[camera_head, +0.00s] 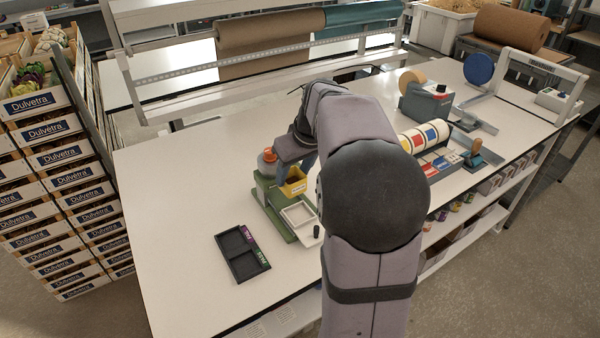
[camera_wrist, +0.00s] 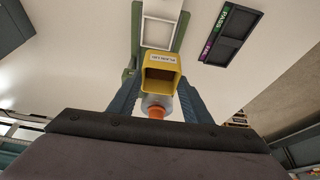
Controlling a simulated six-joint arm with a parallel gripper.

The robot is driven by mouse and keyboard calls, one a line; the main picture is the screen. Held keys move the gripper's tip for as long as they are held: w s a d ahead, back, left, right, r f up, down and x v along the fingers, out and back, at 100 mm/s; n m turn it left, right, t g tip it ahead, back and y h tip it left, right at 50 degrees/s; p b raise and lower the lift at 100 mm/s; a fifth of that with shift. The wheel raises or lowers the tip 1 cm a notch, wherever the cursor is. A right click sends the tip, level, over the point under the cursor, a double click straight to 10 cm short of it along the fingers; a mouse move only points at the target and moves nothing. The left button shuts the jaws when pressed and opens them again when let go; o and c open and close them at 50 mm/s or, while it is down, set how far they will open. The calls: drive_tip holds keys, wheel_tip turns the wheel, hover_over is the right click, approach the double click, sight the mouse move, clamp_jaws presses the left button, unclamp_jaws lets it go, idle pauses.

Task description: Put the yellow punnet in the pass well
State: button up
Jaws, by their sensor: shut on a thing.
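The yellow punnet (camera_head: 294,187) is held between the fingers of my gripper (camera_head: 290,176), which is shut on it, over the green sealing-type device. In the wrist view the punnet (camera_wrist: 160,85) shows its open mouth and a white label, with a finger on each side. The black two-well tray (camera_head: 233,278) lies on the table to the left and nearer. Its pass well (camera_head: 248,266), beside the green label, is the nearer one and looks empty. The pass well also shows in the wrist view (camera_wrist: 238,22), upper right.
The green device (camera_head: 280,222) has a white square frame (camera_head: 299,213) and an orange-topped cylinder (camera_head: 268,156). The fail well (camera_head: 233,244), by the purple label, is empty. The left table (camera_head: 170,190) is clear.

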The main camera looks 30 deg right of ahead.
drive_tip(key=s+a+f+n+g+y+p, duration=0.2)
drive_tip(key=a+f+n, duration=0.1)
drive_tip(key=a+n, duration=0.5)
drive_tip(key=s+a+f+n+g+y+p, duration=0.1)
drive_tip(key=s+a+f+n+g+y, duration=0.1)
drive_tip(key=a+n, duration=0.6)
drive_tip(key=shift+s+a+f+n+g+p, duration=0.2)
drive_tip(key=shift+s+f+n+g+p, duration=0.15)
drive_tip(key=shift+f+n, duration=0.4)
drive_tip(key=shift+f, duration=0.1)
drive_tip(key=shift+s+f+b, duration=0.1)
drive_tip(key=shift+f+b, duration=1.2)
drive_tip(key=shift+f, duration=0.65)
drive_tip(key=shift+f+b, duration=0.7)
drive_tip(key=shift+f+b, duration=0.65)
drive_tip(key=shift+b, duration=0.45)
